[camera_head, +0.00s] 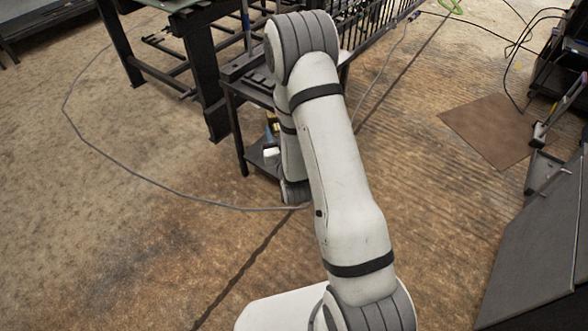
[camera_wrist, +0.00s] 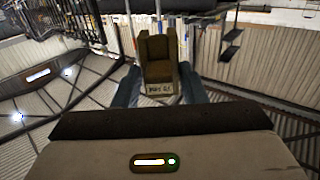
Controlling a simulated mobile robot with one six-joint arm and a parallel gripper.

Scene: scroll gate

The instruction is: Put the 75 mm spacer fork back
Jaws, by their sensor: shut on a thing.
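The spacer fork (camera_wrist: 159,55) is a brown-gold block with a notch in its upper end and a pale label at its lower end, in the wrist view. The label's lettering is too small to read surely. My gripper (camera_wrist: 158,88) is shut on it, with one blue-grey finger on each side of the label end. The fork's notched end points away from the wrist. In the head view my arm hides most of the gripper area; a small yellow and white patch shows beside the wrist, and I cannot tell what it is. The fork's storage place is not clearly visible.
A dark stand (camera_head: 236,120) with a low shelf is close beside my arm. A black bench (camera_head: 200,60) and barred rails stand behind. A thin cable (camera_head: 150,183) curves over the floor. The left floor is open.

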